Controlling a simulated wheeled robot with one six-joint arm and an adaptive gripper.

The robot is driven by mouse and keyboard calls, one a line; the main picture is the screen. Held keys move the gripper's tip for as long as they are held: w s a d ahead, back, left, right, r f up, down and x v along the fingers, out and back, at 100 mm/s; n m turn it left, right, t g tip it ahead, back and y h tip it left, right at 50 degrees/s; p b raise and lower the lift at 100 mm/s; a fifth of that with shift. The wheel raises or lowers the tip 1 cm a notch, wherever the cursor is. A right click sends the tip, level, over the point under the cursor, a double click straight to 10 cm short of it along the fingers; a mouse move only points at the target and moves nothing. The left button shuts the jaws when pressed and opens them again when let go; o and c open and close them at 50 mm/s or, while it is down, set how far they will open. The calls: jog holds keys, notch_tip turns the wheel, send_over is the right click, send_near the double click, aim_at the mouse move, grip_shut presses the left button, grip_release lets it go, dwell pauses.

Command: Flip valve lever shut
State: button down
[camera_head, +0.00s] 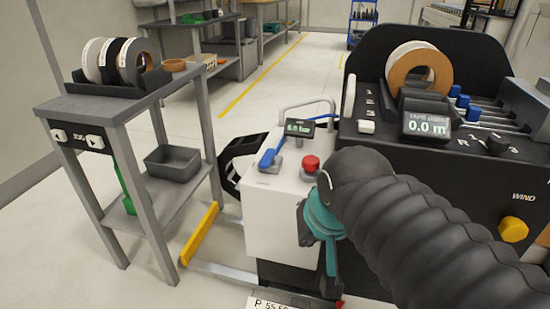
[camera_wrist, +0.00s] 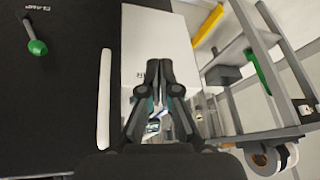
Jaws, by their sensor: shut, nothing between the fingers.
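The blue valve lever (camera_head: 270,157) sits on top of the white cabinet (camera_head: 268,215) in the head view. It slants from lower left to upper right, beside a small display reading 6.0 bar (camera_head: 299,128). A red push button (camera_head: 310,165) stands to its right. My gripper (camera_head: 331,285) hangs in front of the cabinet, to the right of and below the lever, apart from it. In the wrist view my gripper (camera_wrist: 152,72) is shut and empty, with the white cabinet (camera_wrist: 155,35) beyond it. I cannot make out the lever in the wrist view.
A black winding machine (camera_head: 385,140) with a 0.0 m display (camera_head: 427,124) stands right of the cabinet. A grey rack (camera_head: 75,108) with tape rolls (camera_head: 113,60) stands left. A metal hoop (camera_head: 306,106) rises behind the lever. A green-knobbed clamp lever (camera_wrist: 37,46) shows in the wrist view.

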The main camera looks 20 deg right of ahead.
aim_at(268, 163)
jog(key=w+d+r+m+g+y, duration=0.1)
jog(key=w+d+r+m, duration=0.1)
jog(key=w+m, duration=0.5)
jog(key=w+d+r+m+g+y+b, duration=0.1)
jog(key=w+d+r+m, duration=0.2)
jog(key=w+m, duration=0.4)
jog(key=w+d+r+m+g+y+b, duration=0.1)
jog(key=w+d+r+m, duration=0.2)
jog(key=w+m, duration=0.4)
jog(key=shift+w+d+r+m+y, duration=0.2)
jog(key=shift+w+d+m+y, duration=0.15)
jog(key=shift+w, duration=0.5)
jog(key=shift+f, duration=0.1)
jog(key=b+x, duration=0.2)
jog(key=x, duration=0.8)
jog(key=shift+a+f+b, duration=0.1)
jog(key=shift+f+b, duration=0.15)
jog(key=shift+b, duration=0.05)
jog(key=shift+w+a+r, duration=0.15)
jog(key=shift+w+a, duration=0.15)
jog(key=shift+a, duration=0.25)
jog(key=shift+w+a+r, duration=0.1)
jog(key=shift+w+a, duration=0.2)
jog(key=shift+a, duration=0.25)
jog(key=shift+w+a, duration=0.3)
jog(key=shift+a, duration=0.25)
jog(key=shift+r, duration=0.1)
